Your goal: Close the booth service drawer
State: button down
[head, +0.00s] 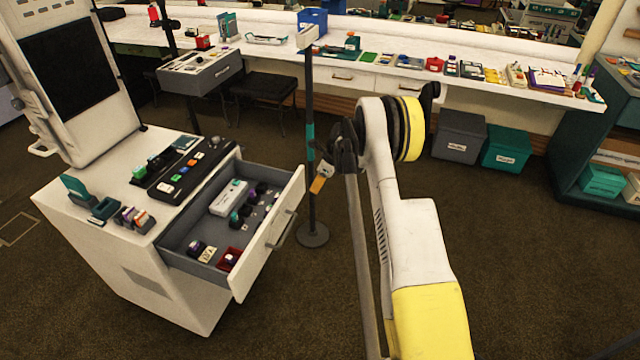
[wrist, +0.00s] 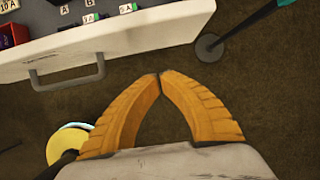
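The service drawer (head: 262,249) sticks out of the white booth cabinet (head: 135,285) at the left of the head view, pulled well open. Small items lie inside it. Its front has a grey bar handle (head: 283,230). In the wrist view the drawer front (wrist: 120,42) crosses the upper left, with the handle (wrist: 68,76) below it. My gripper (wrist: 159,75) shows there with its two orange fingertips together and nothing between them. It is apart from the drawer, to the right of the handle. In the head view my gripper (head: 321,180) is partly hidden by my arm, right of the drawer.
A dark post (head: 311,130) on a round base (head: 313,236) stands just behind my gripper; its base (wrist: 209,47) also shows in the wrist view. A long white counter (head: 345,50) with several items runs along the back. The carpet in front of the drawer is clear.

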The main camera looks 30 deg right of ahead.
jog(key=w+a, duration=0.1)
jog(key=w+a+f+b, duration=0.1)
jog(key=w+a+b, duration=0.1)
jog(key=shift+w+f, duration=0.35)
jog(key=shift+f, duration=0.05)
